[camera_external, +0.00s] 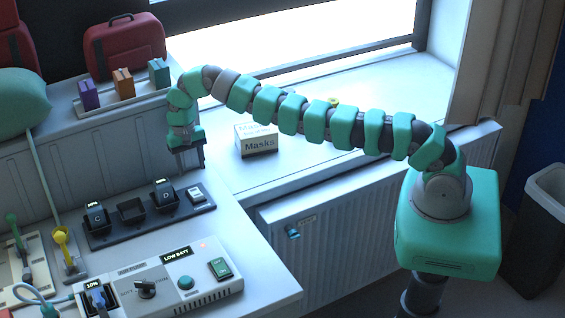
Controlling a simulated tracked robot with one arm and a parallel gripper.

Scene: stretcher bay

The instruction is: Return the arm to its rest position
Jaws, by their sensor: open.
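My arm reaches from its green base at the right across the picture to the left. My gripper (190,168) points down at the arm's end, with its jaws open. It hangs above the right part of the black charging dock (150,224), near the grey panel behind it. Nothing shows between the jaws, though the fingers are small and dark here.
The dock holds black batteries (96,215). A control box (160,285) reading LOW BATT stands in front. A Masks box (256,140) sits on the sill behind my arm. Small coloured boxes (123,83) and a red case (125,47) stand at upper left. A bin (545,220) stands at right.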

